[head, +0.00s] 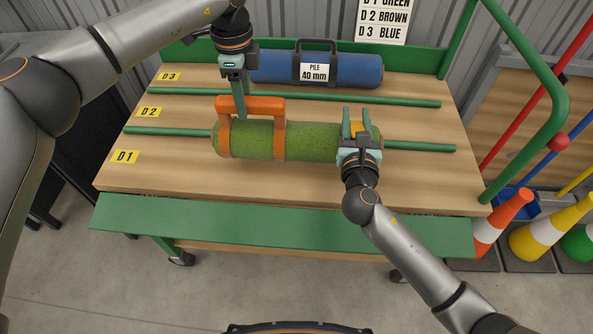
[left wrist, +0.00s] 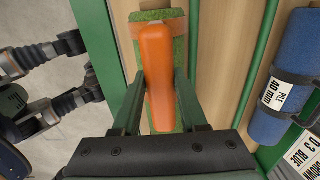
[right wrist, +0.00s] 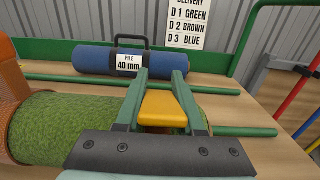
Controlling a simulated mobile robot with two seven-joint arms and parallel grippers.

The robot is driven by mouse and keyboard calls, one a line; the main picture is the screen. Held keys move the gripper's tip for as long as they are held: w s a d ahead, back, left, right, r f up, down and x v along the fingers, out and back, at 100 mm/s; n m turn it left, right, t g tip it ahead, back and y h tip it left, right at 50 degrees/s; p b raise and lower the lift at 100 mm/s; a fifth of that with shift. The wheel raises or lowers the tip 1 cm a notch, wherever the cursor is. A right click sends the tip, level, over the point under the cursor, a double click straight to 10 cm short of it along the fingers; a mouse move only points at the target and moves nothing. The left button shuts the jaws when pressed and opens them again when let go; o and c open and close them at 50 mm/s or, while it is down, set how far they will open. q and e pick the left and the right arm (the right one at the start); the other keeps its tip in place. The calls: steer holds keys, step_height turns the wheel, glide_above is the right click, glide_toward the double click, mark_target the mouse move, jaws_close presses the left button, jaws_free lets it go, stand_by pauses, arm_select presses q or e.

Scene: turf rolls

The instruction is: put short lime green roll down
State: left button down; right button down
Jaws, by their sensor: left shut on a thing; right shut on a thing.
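The short lime green roll (head: 310,142) lies level across the middle of the slatted wooden deck, in front of or over the nearer green rail; I cannot tell whether it touches the deck. My left gripper (head: 240,108) is shut on the orange handle (head: 265,103) at the roll's left part, and this handle fills the middle of the left wrist view (left wrist: 157,75). My right gripper (head: 357,124) is shut on a yellow grip (right wrist: 162,108) at the roll's right end. My right gripper hides part of that end.
A blue roll (head: 345,69) with a black handle and "PILE 40 mm" label lies at the back in row D3. Green rails (head: 400,102) divide the rows, marked by yellow tags (head: 125,157). A delivery sign (head: 384,18) hangs behind. Cones (head: 505,215) stand at right.

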mark_target(248, 124)
stand_by(0.4)
